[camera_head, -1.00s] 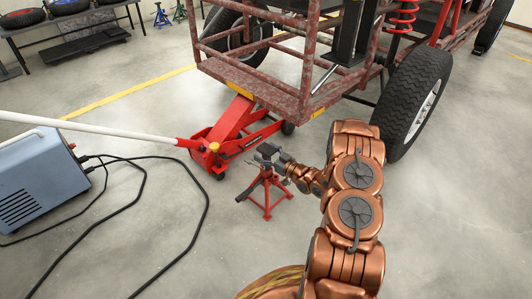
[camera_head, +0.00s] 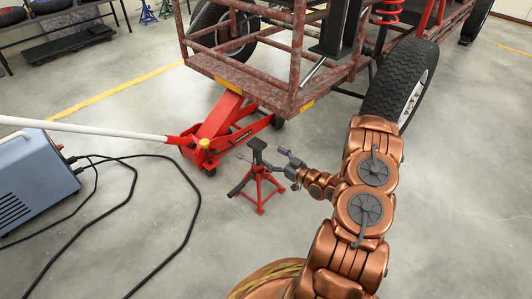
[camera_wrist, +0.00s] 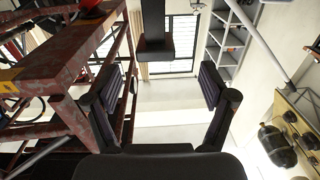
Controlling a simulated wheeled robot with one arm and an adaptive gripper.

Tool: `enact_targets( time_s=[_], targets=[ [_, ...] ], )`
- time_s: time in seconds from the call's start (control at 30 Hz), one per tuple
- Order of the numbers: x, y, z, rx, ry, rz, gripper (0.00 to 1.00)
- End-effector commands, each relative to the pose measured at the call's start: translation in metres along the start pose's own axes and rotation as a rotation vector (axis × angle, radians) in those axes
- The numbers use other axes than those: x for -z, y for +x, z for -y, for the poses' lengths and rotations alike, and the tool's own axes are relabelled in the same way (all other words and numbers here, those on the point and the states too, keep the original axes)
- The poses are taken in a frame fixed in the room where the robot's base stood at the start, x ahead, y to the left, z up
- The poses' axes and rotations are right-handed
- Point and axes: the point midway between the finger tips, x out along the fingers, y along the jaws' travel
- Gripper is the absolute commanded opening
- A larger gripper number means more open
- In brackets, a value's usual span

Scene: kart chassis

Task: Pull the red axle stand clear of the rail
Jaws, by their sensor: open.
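The red axle stand (camera_head: 259,186) stands upright on the grey floor, its legs spread and its dark saddle (camera_head: 257,144) on top. It is in front of the rusty chassis rail (camera_head: 240,82), with floor showing between them in the picture. My gripper (camera_head: 279,160) is open just right of the stand's upper part, apparently apart from it. In the wrist view, a dark post with a wider block (camera_wrist: 154,48), apparently the stand's top seen upside down, is beyond the two spread fingers. Nothing is held between the fingers (camera_wrist: 155,90).
A red floor jack (camera_head: 222,125) with a long white handle is left of the stand, under the chassis front. A blue-grey machine (camera_head: 38,170) with black cables (camera_head: 190,230) lies to the left. A wheel (camera_head: 400,85) stands at right.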

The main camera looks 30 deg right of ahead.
Motion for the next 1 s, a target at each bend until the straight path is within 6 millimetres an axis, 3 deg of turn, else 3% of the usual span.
enact_targets(
  time_s=[0.33, 1.0],
  targets=[
    [-0.001, -0.03, 0.001, 0.0, 0.002, 0.002, 0.83],
    [0.0, -0.032, 0.001, 0.001, 0.001, 0.003, 0.83]
  ],
)
